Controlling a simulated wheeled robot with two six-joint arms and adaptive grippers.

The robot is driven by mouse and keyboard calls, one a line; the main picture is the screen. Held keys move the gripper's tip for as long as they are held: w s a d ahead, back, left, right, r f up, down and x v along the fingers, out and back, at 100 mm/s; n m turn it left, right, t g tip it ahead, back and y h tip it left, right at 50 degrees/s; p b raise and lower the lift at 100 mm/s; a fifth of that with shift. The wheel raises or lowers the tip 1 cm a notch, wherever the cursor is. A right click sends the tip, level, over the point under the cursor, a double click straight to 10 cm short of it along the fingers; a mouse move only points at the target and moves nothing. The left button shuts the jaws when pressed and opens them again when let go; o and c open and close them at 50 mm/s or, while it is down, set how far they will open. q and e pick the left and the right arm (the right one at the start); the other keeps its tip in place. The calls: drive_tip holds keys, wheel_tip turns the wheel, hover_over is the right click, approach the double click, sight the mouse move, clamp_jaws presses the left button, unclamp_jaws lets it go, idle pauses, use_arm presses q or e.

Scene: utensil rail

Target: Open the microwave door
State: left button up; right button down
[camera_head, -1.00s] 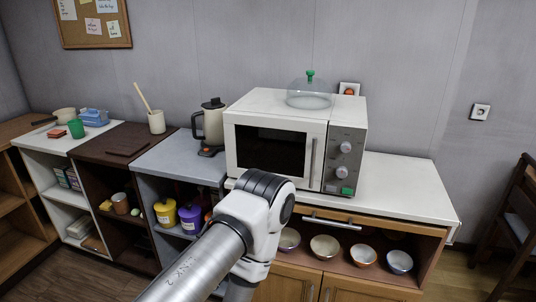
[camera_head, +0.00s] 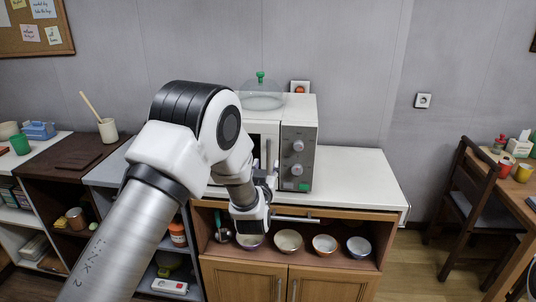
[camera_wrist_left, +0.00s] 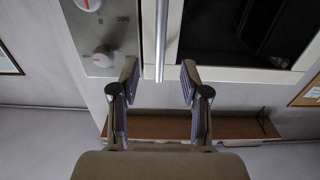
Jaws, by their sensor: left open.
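The white microwave (camera_head: 298,125) stands on the counter, with its grey knob panel at right and a green button at the bottom. Its door is shut, mostly hidden behind my left arm in the head view. The upright door handle (camera_head: 269,152) shows beside my left gripper (camera_head: 266,184). In the left wrist view, the left gripper (camera_wrist_left: 159,76) is open, and the metal handle (camera_wrist_left: 161,40) runs down between the lines of its two fingers. I see no finger touching it. The dark door window (camera_wrist_left: 240,30) is at upper right there. My right gripper is not in view.
A glass dome with a green knob (camera_head: 261,93) stands on the microwave. The white counter (camera_head: 355,180) is clear to the right. A chair (camera_head: 470,195) stands at right.

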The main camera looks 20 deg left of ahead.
sight(268, 157)
use_arm(q)
drive_tip(key=x, duration=0.2)
drive_tip(key=p+x, duration=0.1)
drive_tip(key=x, duration=0.4)
drive_tip(key=shift+w+f, duration=0.1)
drive_tip(key=shift+f, duration=0.2)
drive_tip(key=shift+c, duration=0.4)
clamp_jaws()
